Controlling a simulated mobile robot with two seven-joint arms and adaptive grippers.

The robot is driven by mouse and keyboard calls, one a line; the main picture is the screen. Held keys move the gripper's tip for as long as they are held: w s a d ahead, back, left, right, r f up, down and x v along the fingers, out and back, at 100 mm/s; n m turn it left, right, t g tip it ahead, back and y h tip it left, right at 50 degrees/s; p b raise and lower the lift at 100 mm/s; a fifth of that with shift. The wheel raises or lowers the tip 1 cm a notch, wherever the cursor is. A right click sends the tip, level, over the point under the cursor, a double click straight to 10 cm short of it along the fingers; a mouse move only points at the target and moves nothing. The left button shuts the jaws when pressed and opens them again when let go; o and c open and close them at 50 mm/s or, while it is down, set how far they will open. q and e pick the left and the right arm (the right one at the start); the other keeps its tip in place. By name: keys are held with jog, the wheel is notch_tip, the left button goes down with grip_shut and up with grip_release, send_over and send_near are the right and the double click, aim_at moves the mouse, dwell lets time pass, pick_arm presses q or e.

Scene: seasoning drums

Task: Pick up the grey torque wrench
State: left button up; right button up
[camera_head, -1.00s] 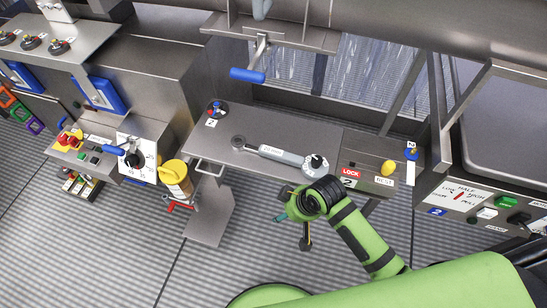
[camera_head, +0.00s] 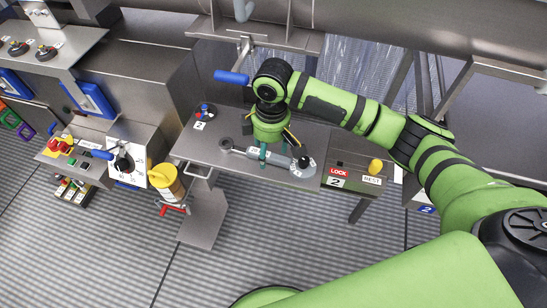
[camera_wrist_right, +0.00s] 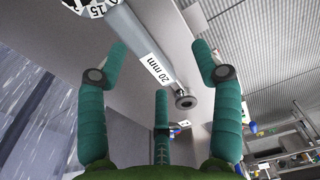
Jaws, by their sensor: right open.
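The grey torque wrench (camera_head: 244,151) lies flat on the steel shelf (camera_head: 200,150). My right gripper (camera_head: 270,158) points down over the middle of the wrench, open. In the right wrist view, the grey shaft with a "20 mm" label (camera_wrist_right: 158,69) runs between the spread teal fingers of the right gripper (camera_wrist_right: 160,60), and no finger clearly closes on it. Part of the wrench is hidden by the fingers in the head view. My left gripper is not in view.
A LOCK panel with a yellow knob (camera_head: 375,166) is at the shelf's right end. A red and blue knob (camera_head: 204,111) is at its left end. A blue-handled lever (camera_head: 231,77) sits close behind my gripper. A yellow canister (camera_head: 165,181) hangs at left.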

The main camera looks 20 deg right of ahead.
aim_at(275, 154)
jog(key=shift+w+d+r+h, duration=0.3)
jog(key=shift+w+d+r, duration=0.5)
jog(key=shift+d+r, duration=0.25)
jog(key=shift+d+f, duration=0.1)
jog(key=shift+d, duration=0.1)
notch_tip(275, 154, down, 6)
jog(key=p, duration=0.2)
jog(key=shift+a+p, duration=0.1)
jog(key=shift+p, duration=0.2)
jog(key=shift+f, duration=0.35)
grip_shut()
